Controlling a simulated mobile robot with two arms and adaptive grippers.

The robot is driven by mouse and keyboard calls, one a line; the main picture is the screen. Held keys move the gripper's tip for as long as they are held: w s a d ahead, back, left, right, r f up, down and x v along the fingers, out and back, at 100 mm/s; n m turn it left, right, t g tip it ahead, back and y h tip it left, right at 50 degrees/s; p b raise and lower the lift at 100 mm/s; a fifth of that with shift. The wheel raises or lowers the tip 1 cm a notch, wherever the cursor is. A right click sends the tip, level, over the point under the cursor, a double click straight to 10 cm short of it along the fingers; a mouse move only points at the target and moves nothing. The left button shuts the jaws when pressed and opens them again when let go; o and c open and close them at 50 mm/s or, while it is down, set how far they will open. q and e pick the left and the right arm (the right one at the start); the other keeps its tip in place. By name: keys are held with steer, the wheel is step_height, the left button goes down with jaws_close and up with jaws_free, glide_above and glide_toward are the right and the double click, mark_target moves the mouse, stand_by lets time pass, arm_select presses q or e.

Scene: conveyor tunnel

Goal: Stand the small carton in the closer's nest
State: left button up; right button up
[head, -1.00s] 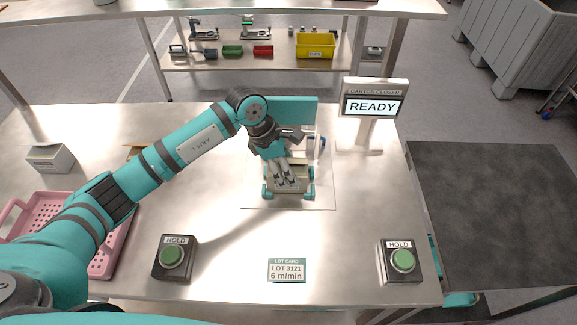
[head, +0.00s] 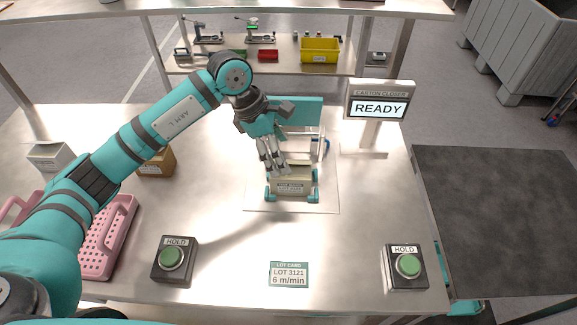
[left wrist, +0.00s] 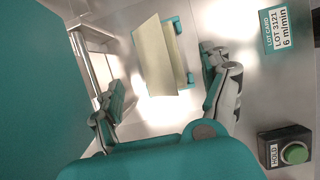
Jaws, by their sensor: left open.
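The small carton (head: 291,185), pale with a label on its front, stands upright between the teal corner pieces of the closer's nest (head: 269,194). The carton closer has a teal panel (head: 297,112) behind and a screen (head: 378,107) reading READY. My left gripper (head: 272,160) is open, just above and behind the carton's left part. In the left wrist view the carton (left wrist: 157,62) lies beyond the spread fingers, apart from them as far as I can tell. My right gripper is not in view.
Two HOLD buttons (head: 171,257) (head: 408,265) and a lot card (head: 289,274) are along the front. A pink basket (head: 107,240), a brown box (head: 157,163) and a white box (head: 48,157) are at left. A dark belt (head: 500,210) lies right.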

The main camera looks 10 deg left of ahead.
arm_select(q)
steer(key=shift+b+v, duration=0.35)
steer(key=shift+v, duration=1.95)
